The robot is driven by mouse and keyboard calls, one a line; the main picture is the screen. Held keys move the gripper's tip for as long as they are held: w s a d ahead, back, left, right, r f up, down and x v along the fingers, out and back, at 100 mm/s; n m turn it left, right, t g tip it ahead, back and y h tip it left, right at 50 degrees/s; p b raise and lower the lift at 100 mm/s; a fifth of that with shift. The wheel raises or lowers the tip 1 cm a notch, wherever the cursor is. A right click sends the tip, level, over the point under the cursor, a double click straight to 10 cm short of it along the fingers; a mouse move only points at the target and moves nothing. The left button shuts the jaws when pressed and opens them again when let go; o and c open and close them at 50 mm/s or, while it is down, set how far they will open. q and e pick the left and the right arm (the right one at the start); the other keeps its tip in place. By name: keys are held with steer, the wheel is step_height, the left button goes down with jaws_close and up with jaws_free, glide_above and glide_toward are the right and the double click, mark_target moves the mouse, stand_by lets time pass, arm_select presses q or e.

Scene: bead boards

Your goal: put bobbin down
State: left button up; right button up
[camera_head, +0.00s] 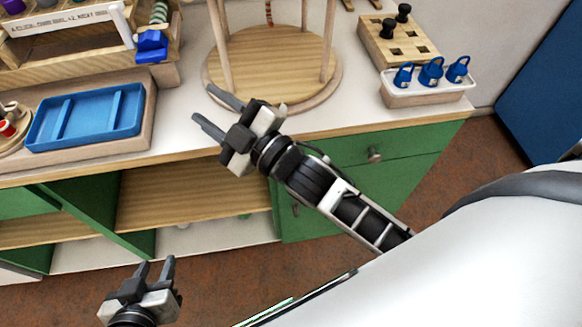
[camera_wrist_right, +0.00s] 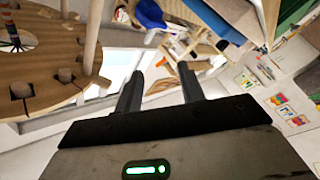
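I cannot pick out a bobbin with certainty; no gripper holds one. A small red and white piece (camera_head: 7,129) sits at the far left, and a green-striped spool-like piece (camera_head: 159,12) stands in the wooden rack. My right gripper (camera_head: 203,104) is open and empty, above the counter's front edge, just left of the round wooden stand (camera_head: 275,60). Its open fingers show in the right wrist view (camera_wrist_right: 160,88) with nothing between them. My left gripper (camera_head: 155,262) is open and empty, low in front of the counter.
A blue tray (camera_head: 85,118) lies on the left of the counter, below a wooden rack (camera_head: 70,66). A holed wooden block (camera_head: 410,48) with black pegs and a white bin (camera_head: 425,97) with blue pieces stand at the right. Bare counter (camera_head: 185,85) shows between tray and stand.

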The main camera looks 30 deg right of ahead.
steer(key=s+d+f+m+g+h, duration=0.2)
steer(key=s+f+m, duration=0.4)
steer(key=f, duration=0.3)
steer(key=s+d+f+m+g+h, duration=0.3)
steer(key=s+d+f+m+g, duration=0.2)
steer(key=s+f, duration=0.2)
step_height(320, 180, down, 2)
steer(key=shift+s+d+f+m+h, duration=0.1)
steer(key=shift+s+d+m+h, duration=0.2)
steer(key=shift+s+d+m, duration=0.1)
